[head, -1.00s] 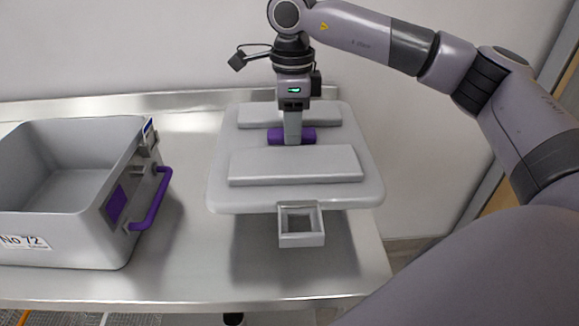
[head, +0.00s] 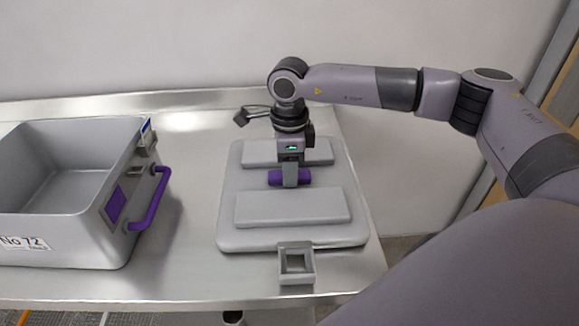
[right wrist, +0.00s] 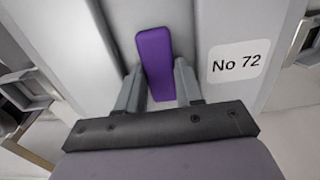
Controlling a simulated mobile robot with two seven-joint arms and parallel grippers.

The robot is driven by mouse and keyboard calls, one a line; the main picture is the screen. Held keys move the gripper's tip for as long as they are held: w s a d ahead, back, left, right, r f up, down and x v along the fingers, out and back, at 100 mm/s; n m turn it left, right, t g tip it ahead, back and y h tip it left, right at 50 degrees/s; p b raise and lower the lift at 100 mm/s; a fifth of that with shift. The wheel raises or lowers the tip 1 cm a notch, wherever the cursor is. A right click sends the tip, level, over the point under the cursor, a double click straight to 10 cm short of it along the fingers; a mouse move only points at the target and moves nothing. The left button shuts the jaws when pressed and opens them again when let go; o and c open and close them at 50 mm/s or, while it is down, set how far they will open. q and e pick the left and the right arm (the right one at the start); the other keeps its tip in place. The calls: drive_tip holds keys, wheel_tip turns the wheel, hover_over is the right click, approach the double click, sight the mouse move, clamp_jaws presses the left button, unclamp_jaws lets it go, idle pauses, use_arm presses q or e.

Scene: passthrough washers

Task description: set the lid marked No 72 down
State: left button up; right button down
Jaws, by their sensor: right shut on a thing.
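The lid marked No 72 is a flat grey slab (head: 292,237) with two raised panels and a purple handle across its middle. In the head view it lies level at or very near the steel table top, right of the crate. My right gripper (head: 290,182) points straight down and is shut on the purple handle (right wrist: 156,62). The label reading No 72 (right wrist: 236,62) shows in the right wrist view. The open grey crate (head: 118,205), also labelled No 72, stands at the left with a purple side handle. My left gripper is not in view.
The steel table (head: 190,270) has bare strips between crate and lid and along the front. A small square latch frame (head: 297,264) juts from the lid's front edge. A raised metal ledge (head: 200,98) and the wall close off the back.

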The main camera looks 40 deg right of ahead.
drive_tip(key=shift+f+b, duration=0.3)
drive_tip(key=shift+b, duration=0.05)
drive_tip(key=c, duration=0.7)
unclamp_jaws()
drive_tip(key=shift+c, duration=0.2)
drive_tip(key=shift+r+p, duration=0.4)
drive_tip(key=shift+r, duration=0.25)
wheel_tip(320, 180, up, 12)
drive_tip(key=b, duration=0.1)
drive_tip(key=shift+f, duration=0.25)
